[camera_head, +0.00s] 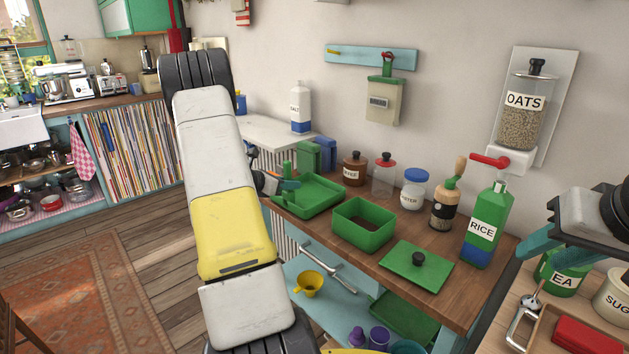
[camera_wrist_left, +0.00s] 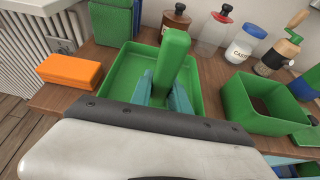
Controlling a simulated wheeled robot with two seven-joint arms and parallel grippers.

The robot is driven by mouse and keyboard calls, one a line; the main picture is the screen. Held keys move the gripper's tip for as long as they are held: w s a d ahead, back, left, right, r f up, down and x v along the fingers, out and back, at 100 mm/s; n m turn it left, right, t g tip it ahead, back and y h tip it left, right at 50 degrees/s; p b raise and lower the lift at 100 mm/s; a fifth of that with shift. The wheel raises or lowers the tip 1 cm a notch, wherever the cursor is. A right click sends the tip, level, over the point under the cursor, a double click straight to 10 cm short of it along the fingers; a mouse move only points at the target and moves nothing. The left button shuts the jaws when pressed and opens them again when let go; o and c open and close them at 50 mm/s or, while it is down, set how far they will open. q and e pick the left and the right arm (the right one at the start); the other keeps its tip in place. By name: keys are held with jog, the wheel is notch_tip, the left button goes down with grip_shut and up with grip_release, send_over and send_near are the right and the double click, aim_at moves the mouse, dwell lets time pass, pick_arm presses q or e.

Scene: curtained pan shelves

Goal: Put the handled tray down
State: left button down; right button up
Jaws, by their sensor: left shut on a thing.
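The handled tray (camera_head: 325,192) is green and shallow, with an upright green handle (camera_wrist_left: 172,62) at one side. It is at the left end of the wooden counter (camera_head: 395,245), level as far as I can see; I cannot tell whether its base touches the wood. My left gripper (camera_head: 286,184) is shut on the handle, with its teal fingers on either side in the left wrist view (camera_wrist_left: 168,95). The tray looks empty where visible. My right gripper (camera_head: 545,240) hangs at the right edge, above the near counter; its fingertips are not clear.
An orange block (camera_wrist_left: 70,71) lies left of the tray. A green open box (camera_head: 364,224) and a green lid (camera_head: 416,266) stand to its right. Several jars, a grinder (camera_head: 445,207) and a rice container (camera_head: 486,228) line the back. A yellow cup (camera_head: 309,284) is on the shelf below.

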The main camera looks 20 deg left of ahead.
pick_arm(q)
jog(key=shift+f, duration=0.25)
dwell(0.3)
jog(key=c, duration=1.2)
grip_release()
jog(key=shift+o, duration=0.2)
jog(key=c, duration=0.4)
jog(key=shift+s, duration=0.1)
jog(key=shift+v, duration=1.45)
jog(key=shift+s+r, duration=0.1)
